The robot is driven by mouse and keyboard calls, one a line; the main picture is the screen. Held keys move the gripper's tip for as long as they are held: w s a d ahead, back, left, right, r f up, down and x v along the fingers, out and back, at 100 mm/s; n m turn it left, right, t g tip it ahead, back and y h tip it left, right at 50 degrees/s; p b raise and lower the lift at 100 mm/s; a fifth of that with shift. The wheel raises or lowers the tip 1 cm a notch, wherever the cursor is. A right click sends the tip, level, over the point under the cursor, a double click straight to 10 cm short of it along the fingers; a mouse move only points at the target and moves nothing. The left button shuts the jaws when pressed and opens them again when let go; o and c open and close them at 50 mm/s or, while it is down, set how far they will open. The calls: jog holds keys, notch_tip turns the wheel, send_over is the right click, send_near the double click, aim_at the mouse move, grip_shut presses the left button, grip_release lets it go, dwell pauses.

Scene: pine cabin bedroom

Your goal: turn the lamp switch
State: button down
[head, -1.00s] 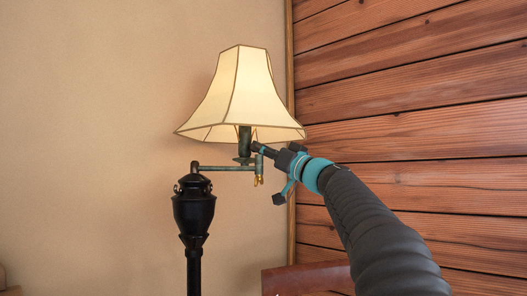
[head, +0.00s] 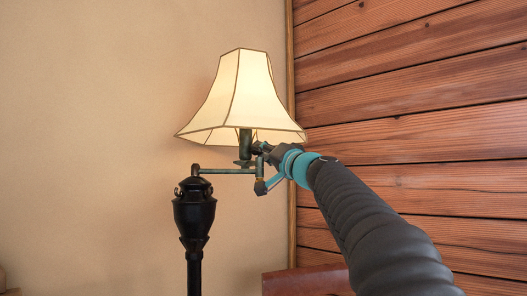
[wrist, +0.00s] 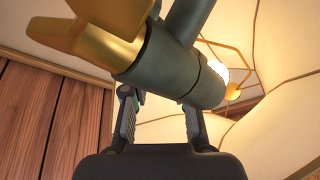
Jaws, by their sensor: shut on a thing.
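The lamp has a lit cream shade (head: 237,100), a dark socket stem (head: 245,142) and a thin swing arm (head: 228,171) on a black post (head: 193,215). My gripper (head: 262,152) is at the stem, just under the shade's right side. In the wrist view my gripper (wrist: 162,112) has its two fingers on either side, with tips running behind a dark green lamp tube (wrist: 180,65). The jaws are closed on a small part there, taken as the lamp switch; the tube hides it. A brass piece (wrist: 90,35) is at upper left.
A plain beige wall (head: 90,120) is behind the lamp and a wood plank wall (head: 420,130) is to the right. A reddish-brown furniture edge (head: 305,281) is at the bottom. The space left of the lamp is clear.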

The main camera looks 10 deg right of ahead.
jog(key=shift+a+r+m+h+p, duration=0.15)
jog(key=shift+m+h+p, duration=0.55)
jog(key=shift+m, duration=0.9)
jog(key=c, duration=0.9)
grip_release()
jog(key=shift+s, duration=0.1)
jog(key=shift+v, duration=6.05)
jog(key=shift+m, duration=0.3)
